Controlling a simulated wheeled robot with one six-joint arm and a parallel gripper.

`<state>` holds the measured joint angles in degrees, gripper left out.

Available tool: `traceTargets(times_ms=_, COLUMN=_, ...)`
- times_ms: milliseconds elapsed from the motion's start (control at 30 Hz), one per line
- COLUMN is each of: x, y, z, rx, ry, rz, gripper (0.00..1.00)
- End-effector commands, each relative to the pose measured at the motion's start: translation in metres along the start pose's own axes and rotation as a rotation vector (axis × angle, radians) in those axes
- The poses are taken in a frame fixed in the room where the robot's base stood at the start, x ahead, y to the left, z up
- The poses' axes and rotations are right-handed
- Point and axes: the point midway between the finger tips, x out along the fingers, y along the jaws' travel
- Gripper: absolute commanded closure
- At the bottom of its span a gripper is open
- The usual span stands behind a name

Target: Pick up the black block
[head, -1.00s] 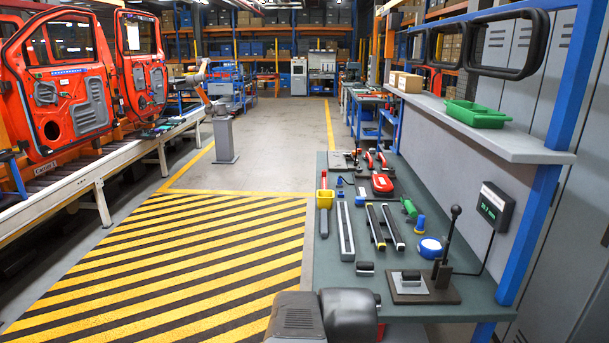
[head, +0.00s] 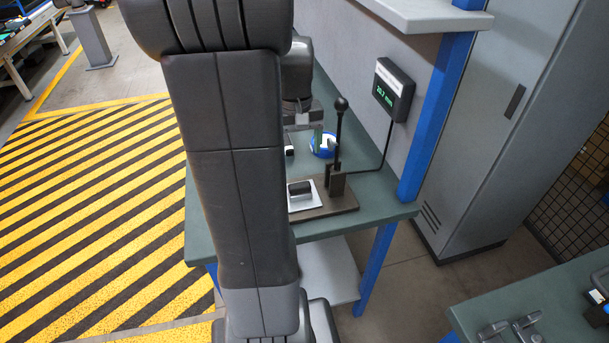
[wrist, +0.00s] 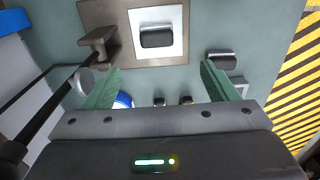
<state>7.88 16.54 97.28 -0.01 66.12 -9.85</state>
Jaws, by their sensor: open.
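A black block (wrist: 156,37) sits on a pale square plate of a brown fixture in the wrist view. The same block shows on the plate in the head view (head: 300,187). A second black block (wrist: 222,57), with a light edge, lies on the bench beside the fixture; in the head view it is mostly hidden behind my arm. My gripper (wrist: 161,68) is open and empty, its green fingers wide apart above the bench. In the picture, the plate block is above the fingertips and the second block is near the right fingertip. In the head view, only one green finger shows clearly.
A lever with a black knob (head: 341,103) stands upright on the fixture, close to the left finger in the wrist view. A blue tape roll (head: 323,146) lies behind it. A display box (head: 393,90) hangs on the wall. The striped floor (head: 90,210) is clear.

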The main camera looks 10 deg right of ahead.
Motion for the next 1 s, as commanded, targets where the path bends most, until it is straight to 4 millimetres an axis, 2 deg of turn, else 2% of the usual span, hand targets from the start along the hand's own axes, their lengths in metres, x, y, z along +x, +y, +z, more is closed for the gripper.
traceTargets(times_ms=67, x=0.008, y=0.000, z=0.000, rx=-0.001, ry=-0.004, rz=-0.001, gripper=0.20)
traceTargets(times_ms=400, x=0.070, y=0.001, z=0.000, rx=0.000, ry=-0.005, rz=-0.001, gripper=0.20)
traceTargets(times_ms=667, x=0.089, y=0.001, z=0.000, rx=0.000, ry=-0.004, rz=-0.001, gripper=0.20)
traceTargets(times_ms=1000, x=0.130, y=0.006, z=0.001, rx=0.000, ry=-0.004, rz=-0.001, gripper=0.20)
